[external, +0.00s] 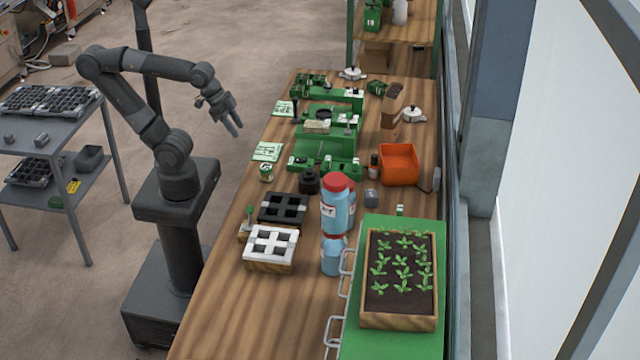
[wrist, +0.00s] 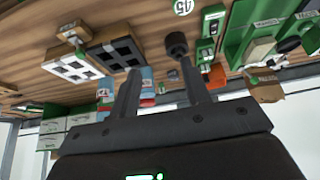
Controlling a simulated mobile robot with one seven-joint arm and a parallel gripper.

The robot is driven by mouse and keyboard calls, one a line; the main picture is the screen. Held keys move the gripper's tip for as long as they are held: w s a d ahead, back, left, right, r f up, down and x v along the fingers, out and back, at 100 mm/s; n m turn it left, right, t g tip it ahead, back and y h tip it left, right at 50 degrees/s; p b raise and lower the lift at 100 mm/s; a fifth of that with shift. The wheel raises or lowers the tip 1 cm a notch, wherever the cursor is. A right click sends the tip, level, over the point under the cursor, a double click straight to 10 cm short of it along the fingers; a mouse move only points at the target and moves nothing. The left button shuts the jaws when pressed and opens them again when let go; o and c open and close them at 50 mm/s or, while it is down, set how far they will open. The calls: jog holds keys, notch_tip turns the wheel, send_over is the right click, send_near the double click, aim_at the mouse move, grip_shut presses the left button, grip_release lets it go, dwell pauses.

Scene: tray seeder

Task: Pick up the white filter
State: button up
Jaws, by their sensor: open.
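The white filter (external: 270,244) appears to be the flat white four-window grid lying on a low wooden block near the front left edge of the workbench. It also shows at the upper left of the wrist view (wrist: 73,65). My gripper (external: 235,131) is raised beside the bench's left edge, well behind and apart from the filter. Its fingers (wrist: 160,68) are spread with nothing between them.
A similar black grid (external: 283,209) lies just behind the white one. A red-capped blue bottle (external: 337,208) stands to its right. A seedling box (external: 368,290) sits on a green cabinet at front right. The bench's front left is clear.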

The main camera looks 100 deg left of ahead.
jog(key=shift+o, duration=0.5)
jog(key=shift+w, duration=0.1)
jog(key=g, duration=0.1)
send_over(373, 155)
jog(key=s, duration=0.4)
notch_tip(373, 155, down, 7)
jog(key=shift+m, duration=0.3)
jog(key=shift+x, duration=5.5)
jog(key=shift+s+a+f, duration=0.1)
jog(key=shift+s, duration=0.05)
jog(key=shift+c, duration=0.4)
